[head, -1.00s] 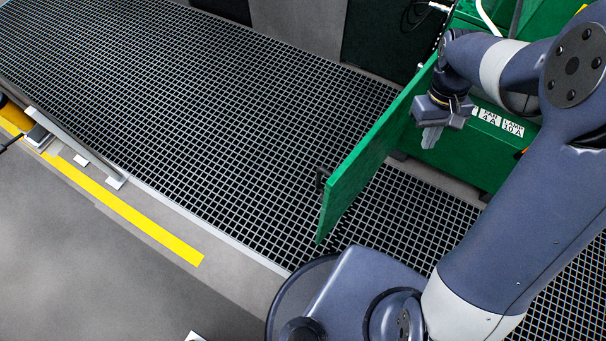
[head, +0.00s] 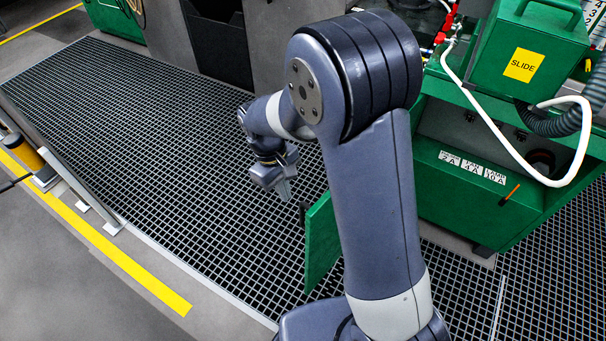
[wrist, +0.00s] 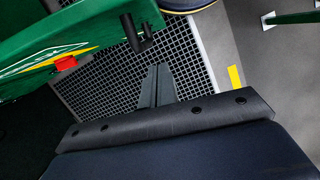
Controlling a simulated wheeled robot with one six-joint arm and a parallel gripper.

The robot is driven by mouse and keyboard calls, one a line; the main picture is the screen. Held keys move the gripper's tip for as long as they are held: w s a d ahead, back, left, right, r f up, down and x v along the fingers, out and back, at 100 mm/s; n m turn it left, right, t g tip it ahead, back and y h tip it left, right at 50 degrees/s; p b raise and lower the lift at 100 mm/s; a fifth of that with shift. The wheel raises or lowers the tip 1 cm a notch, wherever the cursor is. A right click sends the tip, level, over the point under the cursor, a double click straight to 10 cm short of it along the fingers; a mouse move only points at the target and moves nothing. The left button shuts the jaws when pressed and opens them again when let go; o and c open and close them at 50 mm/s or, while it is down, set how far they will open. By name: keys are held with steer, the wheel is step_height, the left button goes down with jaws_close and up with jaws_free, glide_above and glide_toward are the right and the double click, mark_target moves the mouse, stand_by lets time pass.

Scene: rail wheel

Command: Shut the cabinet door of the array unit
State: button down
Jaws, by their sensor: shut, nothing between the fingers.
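The green cabinet door (head: 322,240) stands open and on edge over the grating, partly hidden behind my arm in the head view. The array unit is the green cabinet (head: 440,185) at right, with white labels on its front. My gripper (head: 286,192) is shut and empty, left of the door's free edge and above the grating. In the wrist view, my gripper's closed fingers (wrist: 160,72) point at the grating. A green panel with a black handle (wrist: 136,34), apparently the door, lies left of them, with no clear contact. The hinge side is hidden.
A white hose (head: 500,140) hangs across the unit's front, below a green box with a yellow SLIDE label (head: 524,64). Open grating (head: 150,150) lies to the left, bordered by a yellow floor line (head: 110,260). A red part (wrist: 66,63) shows in the wrist view.

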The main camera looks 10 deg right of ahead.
mark_target(301, 220)
steer(key=shift+s+d+f, duration=0.6)
steer(key=shift+s+f, duration=0.15)
steer(key=shift+f, duration=0.45)
steer(key=shift+s+d+f, duration=0.6)
steer(key=shift+s+f, duration=0.1)
steer(key=shift+f, duration=0.45)
steer(key=shift+s+d+f, duration=0.6)
steer(key=shift+s+f, duration=0.15)
steer(key=shift+f, duration=0.45)
